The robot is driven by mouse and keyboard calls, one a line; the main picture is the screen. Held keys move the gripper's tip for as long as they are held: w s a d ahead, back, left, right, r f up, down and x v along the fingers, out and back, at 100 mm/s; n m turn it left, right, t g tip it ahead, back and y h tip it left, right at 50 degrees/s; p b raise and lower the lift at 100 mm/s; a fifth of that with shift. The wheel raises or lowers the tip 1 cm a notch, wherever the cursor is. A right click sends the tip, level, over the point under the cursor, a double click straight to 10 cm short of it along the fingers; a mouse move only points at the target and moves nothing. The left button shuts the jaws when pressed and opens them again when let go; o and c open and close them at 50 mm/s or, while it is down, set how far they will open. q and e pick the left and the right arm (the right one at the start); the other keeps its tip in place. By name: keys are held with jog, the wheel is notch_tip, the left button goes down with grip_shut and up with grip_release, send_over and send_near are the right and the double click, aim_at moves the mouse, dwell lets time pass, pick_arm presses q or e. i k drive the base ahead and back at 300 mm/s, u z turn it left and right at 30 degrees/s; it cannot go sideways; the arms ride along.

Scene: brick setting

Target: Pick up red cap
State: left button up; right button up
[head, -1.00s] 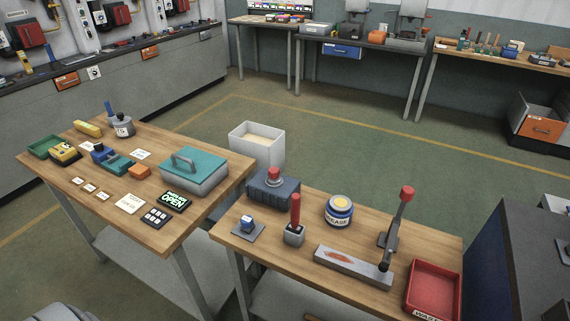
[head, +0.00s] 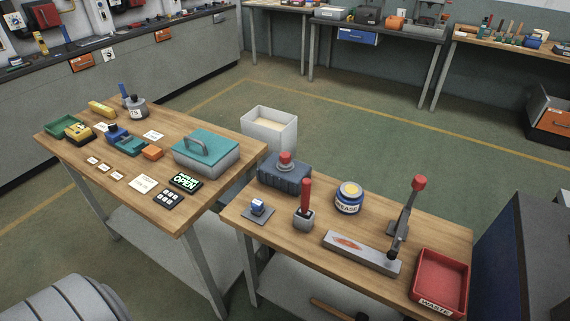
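A red cap-like knob (head: 286,158) sits on top of a dark blue ribbed box (head: 285,178) at the back left of the right-hand wooden table. A red rounded tip (head: 419,182) also tops the upright lever (head: 407,210) of the grey press-like tool on that table. The frames do not settle which of the two is the red cap. Both are clear of any gripper. Neither of my grippers is in view.
The right-hand table (head: 300,245) also holds a red-handled tool (head: 305,205), a grease tin (head: 349,198), a small blue-topped block (head: 257,207) and a red waste tray (head: 440,283). A left-hand table (head: 200,215) holds a teal-lidded box (head: 206,152). A white bin (head: 270,130) stands behind.

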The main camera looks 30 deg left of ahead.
aim_at(285, 157)
jog(key=u, duration=0.05)
jog(key=k, duration=0.5)
jog(key=u, duration=1.45)
jog(key=i, duration=0.9)
jog(key=z, duration=2.1)
